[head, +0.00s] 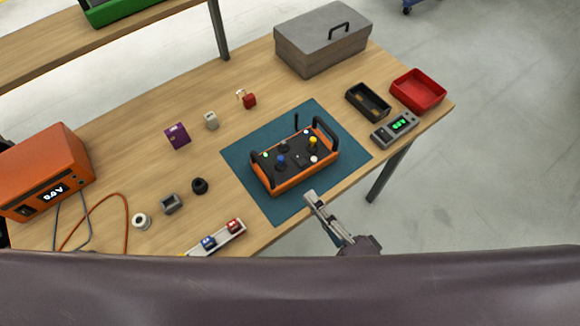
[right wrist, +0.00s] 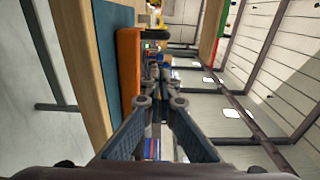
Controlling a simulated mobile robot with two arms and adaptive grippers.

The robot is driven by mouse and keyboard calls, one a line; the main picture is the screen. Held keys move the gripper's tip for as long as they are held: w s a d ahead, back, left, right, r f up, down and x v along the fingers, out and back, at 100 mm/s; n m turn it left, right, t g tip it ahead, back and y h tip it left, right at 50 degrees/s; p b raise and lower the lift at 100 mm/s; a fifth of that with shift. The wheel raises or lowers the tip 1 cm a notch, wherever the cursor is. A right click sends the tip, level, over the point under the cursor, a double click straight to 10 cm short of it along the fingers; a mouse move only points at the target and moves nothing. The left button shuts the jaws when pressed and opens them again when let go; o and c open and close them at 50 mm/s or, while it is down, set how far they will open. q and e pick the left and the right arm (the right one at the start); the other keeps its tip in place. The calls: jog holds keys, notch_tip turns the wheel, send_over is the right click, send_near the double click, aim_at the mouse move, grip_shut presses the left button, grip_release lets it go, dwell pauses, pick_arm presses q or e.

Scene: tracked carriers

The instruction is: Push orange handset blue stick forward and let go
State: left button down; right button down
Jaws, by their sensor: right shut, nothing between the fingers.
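The orange handset (head: 296,163) lies on a teal mat (head: 285,207) on the workbench, with a black top and black end handles. Its blue stick (head: 281,161) stands on the left part of the top, and a yellow stick (head: 313,142) stands to the right. My right gripper (head: 311,197) is shut and empty, in front of the handset near the bench's front edge and apart from the blue stick. In the right wrist view the handset's orange side (right wrist: 129,75) shows left of the fingers (right wrist: 158,75). My left gripper is not in view.
A grey toolbox (head: 322,45), red bin (head: 418,90), black tray (head: 368,101) and meter (head: 395,130) stand to the right and back. An orange power unit (head: 42,172) stands at left. Small parts lie left of the mat, and a strip with connectors (head: 215,241) lies near the front edge.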

aim_at(282, 162)
jog(key=p+x, duration=0.1)
jog(key=x, duration=0.7)
jog(key=shift+r+p, duration=0.1)
jog(key=shift+p, duration=0.2)
jog(key=shift+w+a, duration=0.35)
jog(key=shift+w, duration=0.2)
